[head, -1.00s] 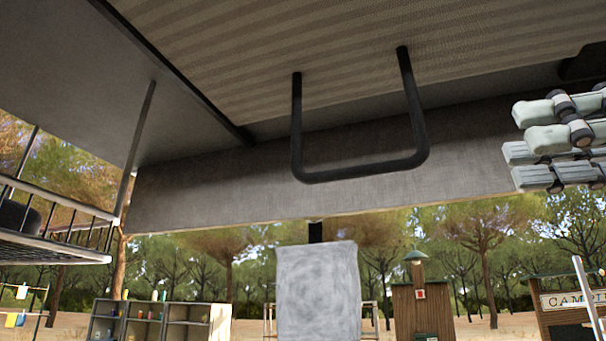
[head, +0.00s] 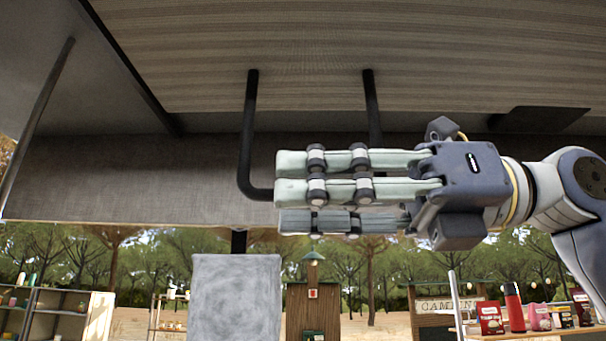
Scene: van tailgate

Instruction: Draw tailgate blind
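The blind (head: 330,45) is a beige striped panel across the top of the head view. A black U-shaped handle (head: 247,140) hangs from it, with both upright bars showing. My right gripper (head: 290,192) reaches in from the right, its pale green fingers straight and pointing left. They look open, spread one above another, and nothing shows held in them. The fingers cross in front of the handle's lower part and hide most of its bottom bar and lower right corner. I cannot tell whether they touch it. My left gripper is not in view.
A grey panel (head: 100,175) spans behind the handle, with a thin strut (head: 38,120) at the left. A pale grey upright panel (head: 236,300) stands below centre. Shelves (head: 60,315) are at lower left. A table (head: 535,332) with a red flask (head: 514,308) and packets is at lower right.

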